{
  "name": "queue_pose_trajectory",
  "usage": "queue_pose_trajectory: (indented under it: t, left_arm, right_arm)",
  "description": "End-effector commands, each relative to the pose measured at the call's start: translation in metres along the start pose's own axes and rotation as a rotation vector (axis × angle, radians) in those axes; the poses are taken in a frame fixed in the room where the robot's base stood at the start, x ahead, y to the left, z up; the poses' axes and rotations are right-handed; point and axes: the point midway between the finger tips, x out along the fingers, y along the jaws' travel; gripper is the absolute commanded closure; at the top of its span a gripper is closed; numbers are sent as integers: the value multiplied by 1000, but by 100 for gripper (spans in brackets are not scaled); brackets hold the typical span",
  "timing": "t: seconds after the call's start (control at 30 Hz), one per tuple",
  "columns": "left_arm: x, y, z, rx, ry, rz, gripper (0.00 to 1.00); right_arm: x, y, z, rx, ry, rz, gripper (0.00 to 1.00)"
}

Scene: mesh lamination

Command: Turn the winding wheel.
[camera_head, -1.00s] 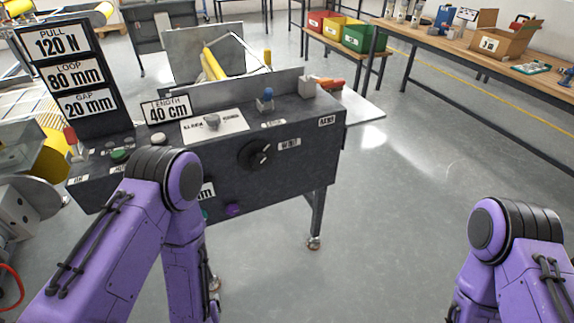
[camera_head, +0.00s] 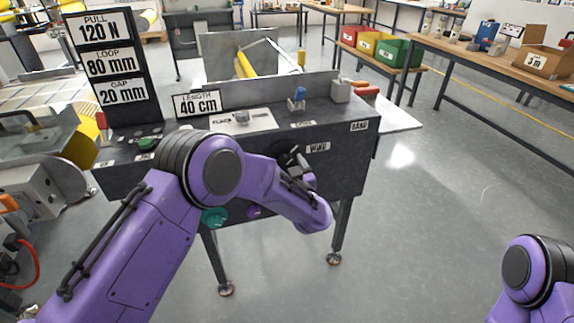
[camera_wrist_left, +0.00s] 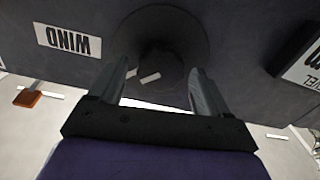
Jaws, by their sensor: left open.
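The winding wheel (camera_wrist_left: 170,28) is a dark round disc with a black hub knob bearing pale marks, on the console's front next to the WIND label (camera_wrist_left: 68,40). In the head view the wheel (camera_head: 284,158) is partly covered by my left gripper (camera_head: 296,165). In the left wrist view my left gripper (camera_wrist_left: 160,68) is open, with one finger on each side of the hub as seen from the wrist. Both fingers look apart from the hub; their depth along it is hard to tell. My right gripper is out of view.
The dark console (camera_head: 345,178) carries a LENGTH 40 cm sign (camera_head: 197,103), a blue-tipped lever (camera_head: 298,98) and a grey block (camera_head: 341,90). A teal knob (camera_head: 214,217) and a purple knob (camera_head: 254,211) sit lower on its front.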

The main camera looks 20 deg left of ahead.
Motion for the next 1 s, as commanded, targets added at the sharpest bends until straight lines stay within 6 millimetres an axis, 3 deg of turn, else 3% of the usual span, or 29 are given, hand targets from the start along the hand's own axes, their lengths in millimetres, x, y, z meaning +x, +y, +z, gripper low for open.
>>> queue_pose_trajectory:
  t: [0.3,0.5,1.0]
  left_arm:
    - [6,0,0,1,0,0,23]
    - [6,0,0,1,0,0,79]
    - [6,-1,2,-127,-1,-1,79]
  right_arm:
    - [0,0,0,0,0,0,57]
    - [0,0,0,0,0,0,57]
    - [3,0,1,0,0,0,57]
